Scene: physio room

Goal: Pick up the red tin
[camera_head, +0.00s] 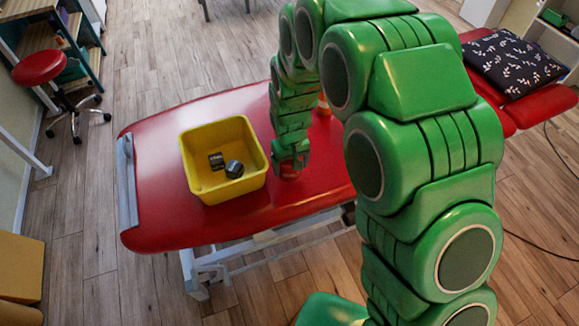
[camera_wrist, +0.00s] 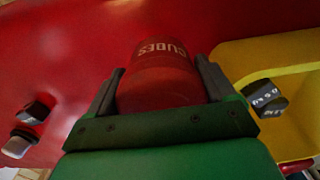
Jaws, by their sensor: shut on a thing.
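The red tin (camera_wrist: 158,95), with the word CUBES in pale letters, sits between the two dark fingers of my gripper (camera_wrist: 158,82) in the wrist view. The fingers are closed against its sides. In the head view my gripper (camera_head: 290,158) is low over the red couch, just right of the yellow bin. Only a small part of the red tin (camera_head: 288,174) shows below it, red against red. I cannot tell whether the tin touches the couch.
The yellow bin (camera_head: 213,195) holds two dark objects, one a dark cube (camera_head: 234,169). Two small dark and pale objects (camera_wrist: 36,112) lie at the left of the wrist view. A patterned pillow (camera_head: 513,64) lies on the couch's far right. The couch's left end (camera_head: 152,180) is clear.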

